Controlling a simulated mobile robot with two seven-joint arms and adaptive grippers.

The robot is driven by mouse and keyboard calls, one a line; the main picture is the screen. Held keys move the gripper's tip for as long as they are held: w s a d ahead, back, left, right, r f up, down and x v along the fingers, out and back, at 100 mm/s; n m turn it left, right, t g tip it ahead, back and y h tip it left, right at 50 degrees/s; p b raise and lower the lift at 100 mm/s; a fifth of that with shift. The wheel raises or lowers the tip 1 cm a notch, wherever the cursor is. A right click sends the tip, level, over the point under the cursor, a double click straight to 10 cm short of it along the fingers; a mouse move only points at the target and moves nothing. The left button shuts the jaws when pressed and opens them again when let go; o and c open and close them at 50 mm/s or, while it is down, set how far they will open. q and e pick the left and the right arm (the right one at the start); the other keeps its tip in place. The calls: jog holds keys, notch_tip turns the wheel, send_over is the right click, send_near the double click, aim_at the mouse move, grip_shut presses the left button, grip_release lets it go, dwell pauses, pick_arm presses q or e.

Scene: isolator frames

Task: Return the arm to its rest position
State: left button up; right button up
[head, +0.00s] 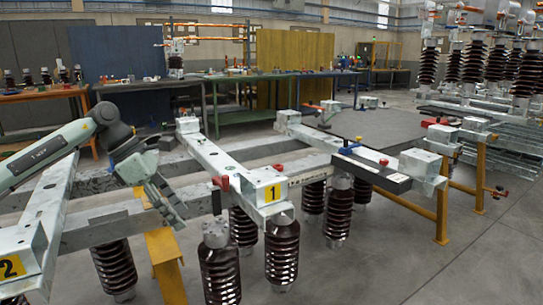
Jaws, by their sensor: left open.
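My left arm comes in from the left edge of the head view. Its gripper (167,200) hangs pointing down and slightly right, open, with nothing seen between its fingers. It is above the isolator frame (222,160), left of the beam end block with the yellow "1" label (264,186). I cannot tell whether it touches the frame behind it. My right arm and right gripper are not in view.
Dark ribbed insulators (282,250) hang under the frame. A red clamp (221,183) sits near the gripper. A yellow stand (166,262) is below it. A block labelled "2" (12,266) is at lower left. Open floor (400,265) lies at lower right.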

pick_arm(q)
jog(key=d+r+n+t+h, duration=0.2)
jog(key=d+n+t+h, duration=0.55)
jog(key=d, duration=1.25)
jog(key=w+a+f+n+t+y, duration=0.2)
jog(key=a+f+n+t+y, duration=0.3)
jog(key=n, duration=0.8)
jog(key=w+a+f+n+t+y, duration=0.2)
jog(key=a+f+n+t, duration=0.2)
jog(key=a+f+n, duration=0.65)
jog(key=s+a+f+n+g+y, duration=0.25)
jog(key=s+f+n+y, duration=0.25)
jog(key=f+n, duration=0.3)
jog(key=s+a+f+n+g+y, duration=0.3)
jog(key=s+a+f+n+g, duration=0.25)
jog(key=s+f, duration=0.7)
jog(key=s+a+f+n+g, duration=0.1)
jog(key=s+f+n+g, duration=0.1)
jog(key=s+f, duration=0.3)
jog(key=s+a+f+n+g, duration=0.1)
jog(key=s+f+n+g, duration=0.2)
jog(key=s, duration=1)
notch_tip(320, 180, down, 2)
jog(key=shift+s+a+f+g+h, duration=0.1)
jog(key=shift+s+a+g+h, duration=0.3)
jog(key=shift+g, duration=0.35)
